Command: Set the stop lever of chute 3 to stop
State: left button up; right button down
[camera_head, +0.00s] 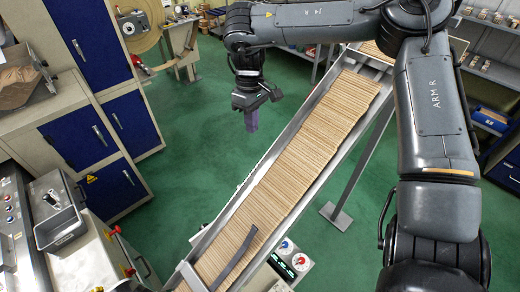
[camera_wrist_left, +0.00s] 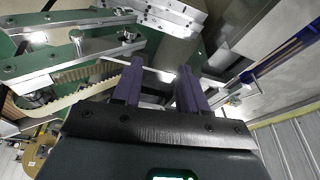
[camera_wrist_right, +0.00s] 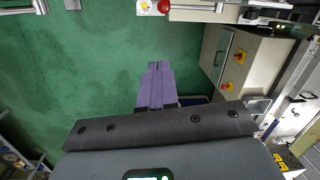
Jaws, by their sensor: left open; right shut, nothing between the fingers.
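No lever marked as chute 3's stop lever can be made out. In the head view a long sloping chute (camera_head: 330,72) is filled with wooden sticks (camera_head: 290,165), and a dark flat strip (camera_head: 235,258) lies across them near the lower end. My right gripper (camera_head: 251,121) points down over the green floor, left of the chute and apart from it. In the right wrist view its purple fingers (camera_wrist_right: 156,85) are together and empty. My left gripper (camera_wrist_left: 158,88) shows only in the left wrist view, its purple fingers apart. A thin pale rod (camera_wrist_left: 150,68) shows beyond them; contact cannot be told.
A box with dials (camera_head: 290,258) sits beside the chute's lower end. Open floor (camera_head: 205,125) lies around my right gripper.

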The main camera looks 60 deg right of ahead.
jog(key=s+a+f+p, duration=0.1)
jog(key=s+f+p, duration=0.1)
jog(key=f, duration=0.4)
jog(key=s+a+f+p, duration=0.1)
jog(key=f+p, duration=0.1)
jog(key=f, duration=0.4)
jog(key=shift+s+a+p, duration=0.35)
jog(key=shift+s, duration=0.05)
jog(key=shift+f+b, duration=0.5)
jog(key=shift+b, duration=0.75)
jog(key=shift+r, duration=0.15)
